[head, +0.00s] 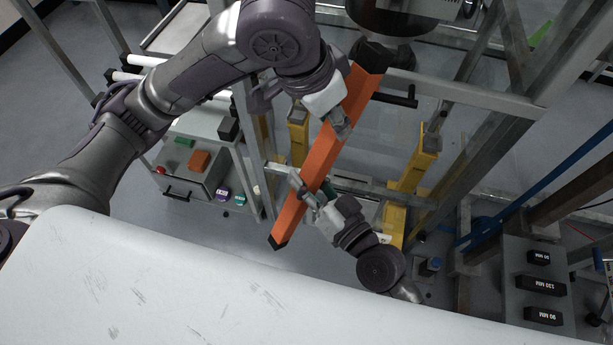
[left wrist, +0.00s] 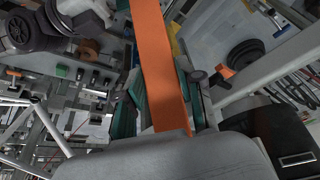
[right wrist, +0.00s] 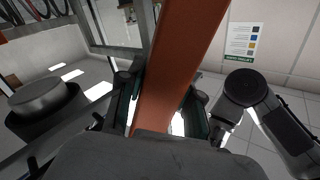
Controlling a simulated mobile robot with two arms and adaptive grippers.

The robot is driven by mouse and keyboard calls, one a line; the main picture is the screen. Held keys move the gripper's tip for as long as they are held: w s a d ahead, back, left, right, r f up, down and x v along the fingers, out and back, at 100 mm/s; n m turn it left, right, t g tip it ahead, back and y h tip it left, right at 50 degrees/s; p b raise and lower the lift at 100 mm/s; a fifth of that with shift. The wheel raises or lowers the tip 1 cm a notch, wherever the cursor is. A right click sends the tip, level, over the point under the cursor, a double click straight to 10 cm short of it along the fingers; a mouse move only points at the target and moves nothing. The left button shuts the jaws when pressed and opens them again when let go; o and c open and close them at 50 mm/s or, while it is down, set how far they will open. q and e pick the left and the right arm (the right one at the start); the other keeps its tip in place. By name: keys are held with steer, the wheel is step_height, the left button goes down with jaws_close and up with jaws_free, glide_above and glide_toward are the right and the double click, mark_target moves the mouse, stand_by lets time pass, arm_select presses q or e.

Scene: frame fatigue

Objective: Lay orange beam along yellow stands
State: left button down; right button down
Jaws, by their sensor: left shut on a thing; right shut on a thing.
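The orange beam (head: 327,152) with black end caps is held in the air, slanting from upper right to lower left in the head view. My left gripper (head: 338,122) is shut on its upper part, and my right gripper (head: 312,192) is shut on its lower part. The beam runs between the fingers in the left wrist view (left wrist: 160,70) and the right wrist view (right wrist: 175,70). One yellow stand (head: 299,140) is left of the beam and another yellow stand (head: 418,170) is right of it. The beam appears above them; contact cannot be told.
A grey metal frame (head: 480,95) surrounds the stands, with uprights close to both arms. A grey control box (head: 187,185) with coloured buttons stands at left. A panel with black labelled blocks (head: 541,284) is at lower right. A white surface (head: 150,290) fills the bottom left.

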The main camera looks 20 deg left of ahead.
arm_select(q)
steer(key=c, duration=0.7)
jaws_free()
steer(key=shift+o, duration=0.2)
steer(key=shift+r, duration=0.1)
